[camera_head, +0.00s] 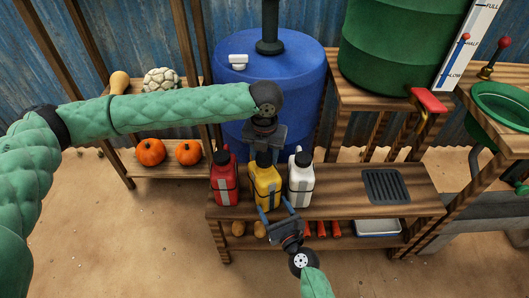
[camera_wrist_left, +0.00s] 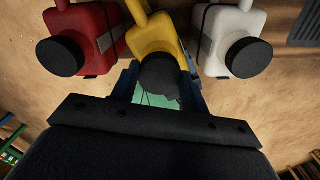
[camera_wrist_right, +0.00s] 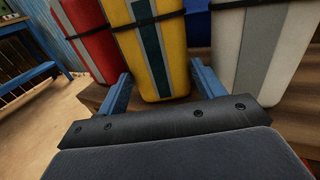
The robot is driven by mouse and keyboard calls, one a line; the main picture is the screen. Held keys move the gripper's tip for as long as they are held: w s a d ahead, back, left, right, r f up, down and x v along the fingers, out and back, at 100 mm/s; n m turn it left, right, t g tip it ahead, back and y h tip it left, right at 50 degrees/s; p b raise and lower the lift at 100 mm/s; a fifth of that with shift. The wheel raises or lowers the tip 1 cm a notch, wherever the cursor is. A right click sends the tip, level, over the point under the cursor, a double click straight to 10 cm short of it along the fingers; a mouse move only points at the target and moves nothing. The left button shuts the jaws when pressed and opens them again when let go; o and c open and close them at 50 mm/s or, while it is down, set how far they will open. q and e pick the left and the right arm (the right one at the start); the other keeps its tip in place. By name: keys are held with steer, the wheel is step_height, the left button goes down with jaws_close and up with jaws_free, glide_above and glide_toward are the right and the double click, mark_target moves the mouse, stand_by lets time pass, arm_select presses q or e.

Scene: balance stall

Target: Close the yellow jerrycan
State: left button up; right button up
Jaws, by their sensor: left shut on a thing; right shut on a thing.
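The yellow jerrycan (camera_head: 265,185) stands upright on the wooden bench, between the red jerrycan (camera_head: 224,182) and the white jerrycan (camera_head: 300,182). My left gripper (camera_head: 263,152) is above it, pointing down, shut on a black cap (camera_wrist_left: 162,76) at the can's top. The fingers hide whether the cap is fully seated. My right gripper (camera_head: 277,207) comes from the front, low on the can, with its blue fingers on either side of the yellow body (camera_wrist_right: 155,50); it is shut on the can. The red and white jerrycans have black caps on.
A large blue barrel (camera_head: 285,75) stands behind the bench. The bench (camera_head: 340,202) has a dark drain grate (camera_head: 386,187) on its right. A green barrel (camera_head: 395,45) with a red-handled tap (camera_head: 428,101) is at upper right. The neighbouring cans leave narrow gaps beside the yellow one.

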arm_select(q)
steer(key=shift+f, duration=0.55)
stand_by(0.4)
arm_select(e)
steer(key=c, duration=0.5)
arm_select(q)
steer(key=m, duration=1.1)
steer(key=shift+d+r, duration=0.1)
steer(key=shift+d, duration=0.1)
steer(key=shift+a+m, duration=0.1)
steer(key=shift+m, duration=0.9)
steer(key=o, duration=0.9)
steer(key=shift+o, duration=0.2)
